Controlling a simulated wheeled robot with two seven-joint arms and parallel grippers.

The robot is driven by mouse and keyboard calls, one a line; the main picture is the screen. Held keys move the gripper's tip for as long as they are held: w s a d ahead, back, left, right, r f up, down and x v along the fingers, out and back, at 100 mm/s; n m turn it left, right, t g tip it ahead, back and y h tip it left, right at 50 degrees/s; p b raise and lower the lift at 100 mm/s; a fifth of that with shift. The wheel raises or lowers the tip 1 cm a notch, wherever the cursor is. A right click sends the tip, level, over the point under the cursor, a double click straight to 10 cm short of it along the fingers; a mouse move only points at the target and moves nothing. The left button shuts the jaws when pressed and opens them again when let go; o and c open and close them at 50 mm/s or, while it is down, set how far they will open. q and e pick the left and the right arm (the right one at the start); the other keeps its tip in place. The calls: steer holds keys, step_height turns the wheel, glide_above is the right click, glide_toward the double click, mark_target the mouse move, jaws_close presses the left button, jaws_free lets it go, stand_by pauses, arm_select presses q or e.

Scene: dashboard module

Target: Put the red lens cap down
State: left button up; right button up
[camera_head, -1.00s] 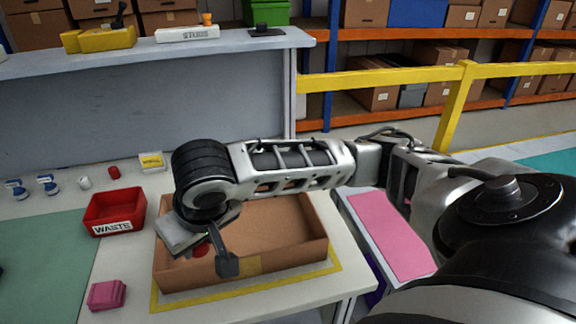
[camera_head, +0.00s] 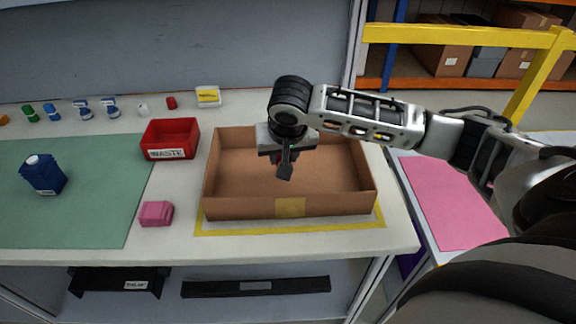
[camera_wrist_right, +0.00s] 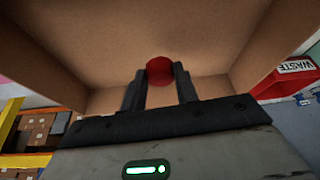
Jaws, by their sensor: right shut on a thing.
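The red lens cap (camera_wrist_right: 160,70) shows in the right wrist view as a round red disc between the two dark fingertips. My right gripper (camera_head: 284,168) is shut on it; the wrist view also shows the gripper (camera_wrist_right: 160,82). In the head view the gripper points down inside the open cardboard box (camera_head: 290,206), near its middle. The cap is mostly hidden by the gripper there. I cannot tell whether the cap touches the box floor. My left gripper is not in view.
A red waste bin (camera_head: 171,138) stands left of the box, with a pink block (camera_head: 156,213) in front of it. A dark blue bottle (camera_head: 43,175) stands on the green mat (camera_head: 90,215). Small items line the back. The box walls surround my right gripper.

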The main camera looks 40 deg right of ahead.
steer(key=shift+w+d+f, duration=0.15)
steer(key=shift+d+f, duration=0.3)
steer(key=shift+f, duration=0.1)
steer(key=f, duration=0.3)
steer(key=shift+d+f, duration=0.15)
steer(key=shift+d, duration=0.1)
steer(key=shift+f, duration=0.2)
steer(key=shift+f, duration=0.25)
steer(key=shift+f, duration=0.15)
steer(key=o, duration=0.9)
steer(key=shift+o, duration=0.2)
